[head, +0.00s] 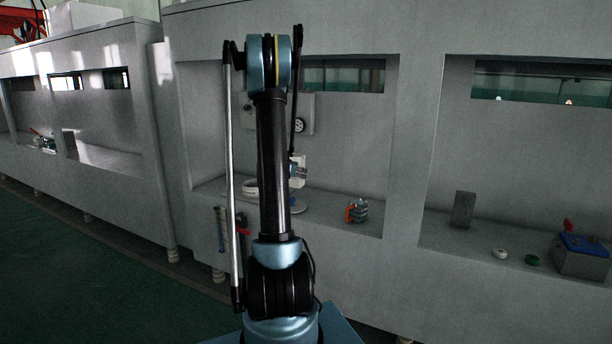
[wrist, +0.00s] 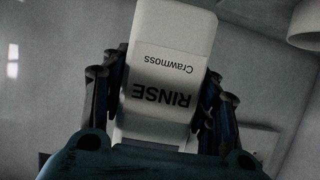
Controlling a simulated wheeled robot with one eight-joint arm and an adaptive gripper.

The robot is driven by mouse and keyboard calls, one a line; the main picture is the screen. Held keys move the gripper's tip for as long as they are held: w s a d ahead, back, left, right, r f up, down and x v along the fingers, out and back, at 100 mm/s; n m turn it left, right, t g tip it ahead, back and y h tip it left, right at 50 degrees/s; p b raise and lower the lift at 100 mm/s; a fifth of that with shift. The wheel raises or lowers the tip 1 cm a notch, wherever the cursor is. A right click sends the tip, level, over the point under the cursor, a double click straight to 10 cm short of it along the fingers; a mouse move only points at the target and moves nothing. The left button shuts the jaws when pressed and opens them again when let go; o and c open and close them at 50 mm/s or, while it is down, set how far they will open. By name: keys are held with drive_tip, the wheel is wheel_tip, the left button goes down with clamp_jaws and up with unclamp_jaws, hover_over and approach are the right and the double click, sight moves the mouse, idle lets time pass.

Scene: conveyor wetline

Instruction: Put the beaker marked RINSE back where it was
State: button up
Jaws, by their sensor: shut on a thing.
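The white beaker marked RINSE (wrist: 160,82) fills the middle of the wrist view, with "Crawmoss" also printed on it. The lettering appears upside down in that view. My gripper (wrist: 165,70) is shut on the beaker, with a dark finger on each side of it. The beaker's former place cannot be made out.
The middle bay's shelf (head: 330,215) holds a white round item (head: 250,187) and an orange and blue item (head: 357,211). The right bay holds a grey block (head: 463,209), a white disc (head: 500,254), a green disc (head: 532,261) and a blue-topped box (head: 582,258). A pillar divides the bays.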

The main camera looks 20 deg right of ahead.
drive_tip(key=a+f+n+t+y, duration=0.1)
drive_tip(key=a+n+t+y, duration=0.1)
drive_tip(key=a, duration=1.3)
drive_tip(key=a+f+n+t+y, duration=0.2)
drive_tip(key=a+n+y, duration=0.2)
drive_tip(key=a, duration=1.2)
drive_tip(key=shift+w, duration=0.25)
